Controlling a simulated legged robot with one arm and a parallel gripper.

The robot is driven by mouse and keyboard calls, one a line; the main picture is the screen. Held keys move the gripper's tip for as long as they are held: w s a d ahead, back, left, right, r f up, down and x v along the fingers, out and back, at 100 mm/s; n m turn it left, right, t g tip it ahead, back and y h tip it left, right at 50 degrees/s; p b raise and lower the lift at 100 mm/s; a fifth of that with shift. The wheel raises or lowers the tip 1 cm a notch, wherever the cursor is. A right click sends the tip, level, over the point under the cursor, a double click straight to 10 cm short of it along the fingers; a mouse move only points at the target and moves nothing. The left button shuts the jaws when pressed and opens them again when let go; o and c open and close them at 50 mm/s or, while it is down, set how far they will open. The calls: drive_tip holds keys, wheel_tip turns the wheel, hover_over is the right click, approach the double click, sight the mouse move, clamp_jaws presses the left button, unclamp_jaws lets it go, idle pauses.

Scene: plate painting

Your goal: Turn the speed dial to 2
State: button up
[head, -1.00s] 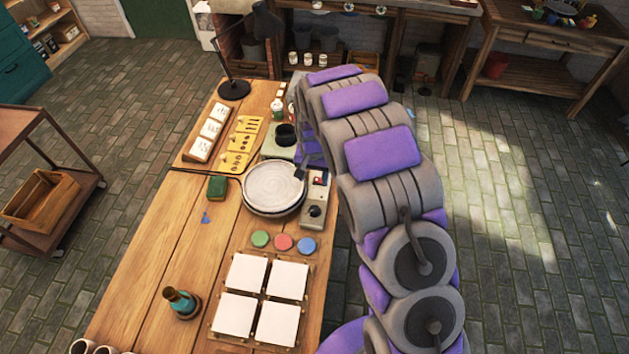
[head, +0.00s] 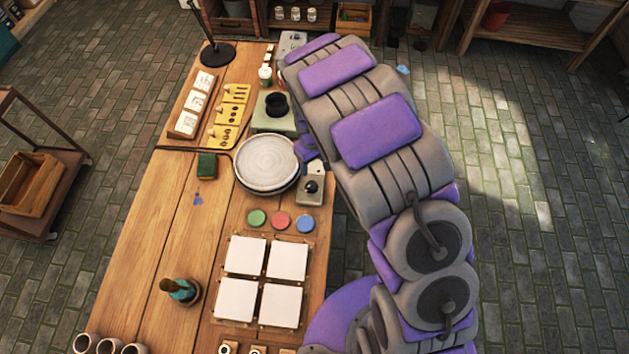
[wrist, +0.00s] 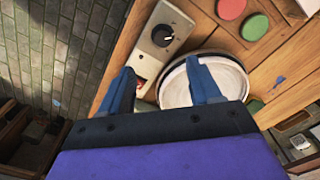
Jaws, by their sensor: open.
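The speed dial is a round black knob (head: 312,187) on a small grey control box (head: 310,199), right of the round plate (head: 266,163) on its wheel. In the wrist view the dial (wrist: 163,37) is beyond my fingertips, with a small white mark on its right side. I cannot read any numbers around it. A red switch (wrist: 141,88) shows near the left finger. My gripper (wrist: 160,68) is open and empty, its blue fingers apart, not touching the dial. In the head view my arm mostly hides the gripper.
Green, red and blue paint discs (head: 281,220) lie just in front of the control box. White tiles (head: 265,282) sit in a frame nearer me. A green sponge (head: 207,165) and a vase (head: 181,290) stand on the left. The plate is close beside my right finger.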

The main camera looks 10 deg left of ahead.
sight(311, 184)
drive_tip(key=f, duration=0.8)
drive_tip(key=f+b, duration=0.1)
drive_tip(key=f, duration=0.3)
drive_tip(key=shift+a, duration=0.25)
drive_tip(key=shift+d+f, duration=0.1)
drive_tip(key=shift+f, duration=0.6)
drive_tip(key=shift+a, duration=0.35)
